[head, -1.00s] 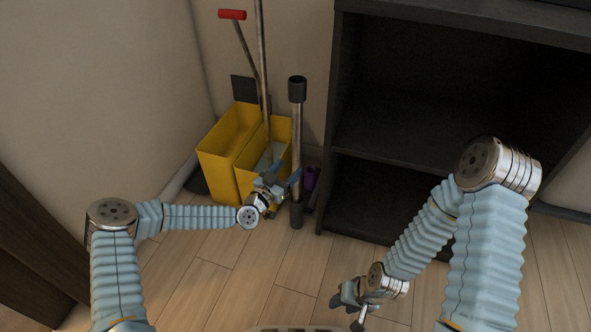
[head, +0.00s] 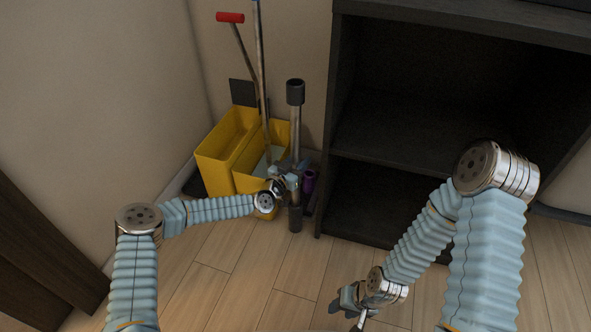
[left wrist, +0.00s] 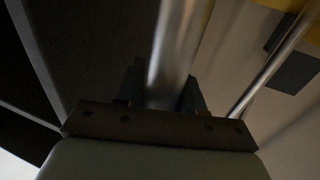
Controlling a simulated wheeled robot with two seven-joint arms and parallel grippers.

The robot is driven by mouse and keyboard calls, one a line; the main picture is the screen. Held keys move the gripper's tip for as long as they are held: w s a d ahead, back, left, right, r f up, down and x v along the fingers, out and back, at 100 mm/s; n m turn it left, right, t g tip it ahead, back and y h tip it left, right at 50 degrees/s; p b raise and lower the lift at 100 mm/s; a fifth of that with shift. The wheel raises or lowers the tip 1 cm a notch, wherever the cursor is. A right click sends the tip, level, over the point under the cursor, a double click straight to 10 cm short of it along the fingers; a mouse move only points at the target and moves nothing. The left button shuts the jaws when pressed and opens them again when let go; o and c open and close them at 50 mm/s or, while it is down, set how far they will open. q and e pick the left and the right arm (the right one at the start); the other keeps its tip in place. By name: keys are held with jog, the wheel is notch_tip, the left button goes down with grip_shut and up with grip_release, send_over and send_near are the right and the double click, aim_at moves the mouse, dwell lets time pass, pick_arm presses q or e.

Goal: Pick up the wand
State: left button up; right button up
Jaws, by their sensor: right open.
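The wand (head: 295,120) is a metal tube with a black upper end and a black lower end. It stands upright on the floor between the yellow bucket and the dark cabinet. My left gripper (head: 290,168) is at its lower half, with a finger on each side of the tube. In the left wrist view the wand (left wrist: 172,50) runs between the two dark fingers (left wrist: 163,95). Whether they press on it cannot be made out. My right gripper (head: 352,305) is open and empty, low over the floor, away from the wand.
A yellow mop bucket (head: 222,150) with a red-handled lever (head: 230,17) and a mop pole (head: 260,70) stands just left of the wand. A purple object (head: 309,181) lies close behind it. The dark cabinet (head: 385,140) is at right. The front floor (head: 240,290) is clear.

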pick_arm(q)
grip_shut()
jog(key=shift+r, duration=0.1)
